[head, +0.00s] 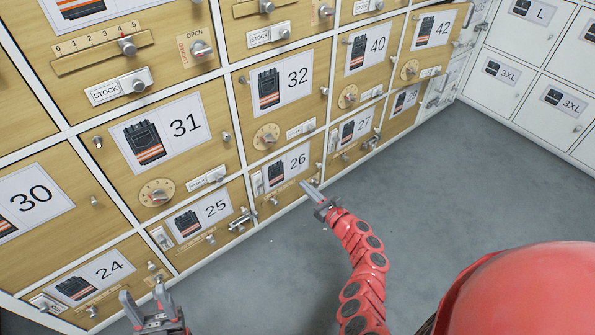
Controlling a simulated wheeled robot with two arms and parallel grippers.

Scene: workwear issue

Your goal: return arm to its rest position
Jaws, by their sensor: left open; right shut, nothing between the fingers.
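My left gripper (145,297) is at the bottom left, grey with its two fingers spread apart and empty. It is in front of the lower edge of locker 24 (120,248). My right gripper (307,187) is near the middle, at the end of my curved red arm. Its fingers are together with nothing between them. In the picture its tips overlap the lower right edge of locker 26 (262,192); I cannot tell whether they touch it.
Wooden lockers with numbered labels, knobs and latches fill the left and back, including locker 25 (232,188) and locker 31 (215,150). White lockers (510,100) marked with sizes stand at the right. The grey floor (470,180) between them is clear.

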